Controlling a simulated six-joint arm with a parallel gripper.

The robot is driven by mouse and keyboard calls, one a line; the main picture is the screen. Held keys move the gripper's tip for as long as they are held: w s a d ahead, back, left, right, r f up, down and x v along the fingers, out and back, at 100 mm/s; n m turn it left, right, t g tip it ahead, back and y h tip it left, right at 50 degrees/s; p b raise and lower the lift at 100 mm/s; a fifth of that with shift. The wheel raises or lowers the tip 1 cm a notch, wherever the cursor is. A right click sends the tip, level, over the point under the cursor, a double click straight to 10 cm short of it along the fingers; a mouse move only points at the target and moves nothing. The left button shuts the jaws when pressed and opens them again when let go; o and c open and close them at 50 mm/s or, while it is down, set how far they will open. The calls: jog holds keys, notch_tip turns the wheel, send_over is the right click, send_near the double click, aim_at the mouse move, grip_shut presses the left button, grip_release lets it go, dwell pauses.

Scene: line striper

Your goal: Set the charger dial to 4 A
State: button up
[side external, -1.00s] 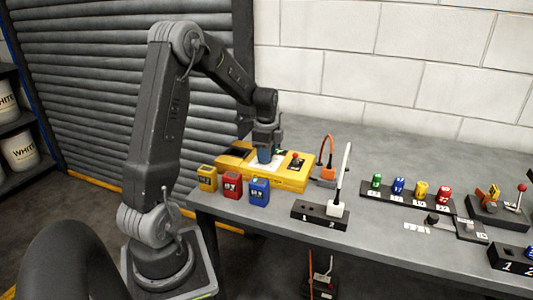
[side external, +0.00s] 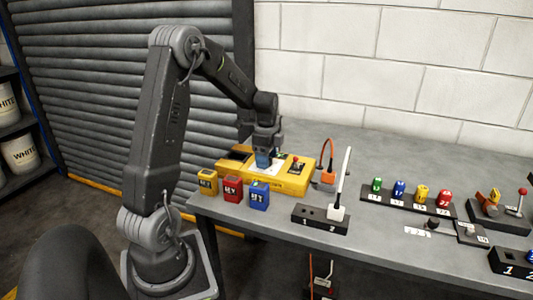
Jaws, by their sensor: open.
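The yellow charger (side external: 290,182) sits on the bench with a white panel on its top and a small red-tipped lever (side external: 296,164) on its right part. The dial cannot be made out; the fingers cover the middle of the panel. I cannot tell whether the fingers touch anything there.
Yellow, red and blue blocks (side external: 232,189) stand along the charger's front. To its right are a black two-slot socket block (side external: 318,219) with a white plug and an orange plug (side external: 328,176). Several small coloured canisters stand on a black rack (side external: 379,196) farther right.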

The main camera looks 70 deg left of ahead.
notch_tip(320, 180, up, 14)
dwell(0.5)
jog(key=shift+f, duration=0.1)
jog(key=s+d+r+n+t+y, duration=0.1)
jog(key=s+d+r+n, duration=0.1)
jog(key=d, duration=0.7)
jog(key=s+d+r+n+t, duration=0.1)
jog(key=s+d+n+t, duration=0.1)
jog(key=d, duration=0.6)
jog(key=s+d+f+n+t, duration=0.1)
jog(key=s+d+n, duration=0.1)
jog(key=s+d, duration=0.2)
jog(key=s+d+f+n+t+h, duration=0.1)
jog(key=s+d+f+n, duration=0.1)
jog(key=s+d, duration=0.3)
jog(key=shift+s+d+n+t, duration=0.3)
jog(key=shift+d+n, duration=0.2)
jog(key=shift+d, duration=0.6)
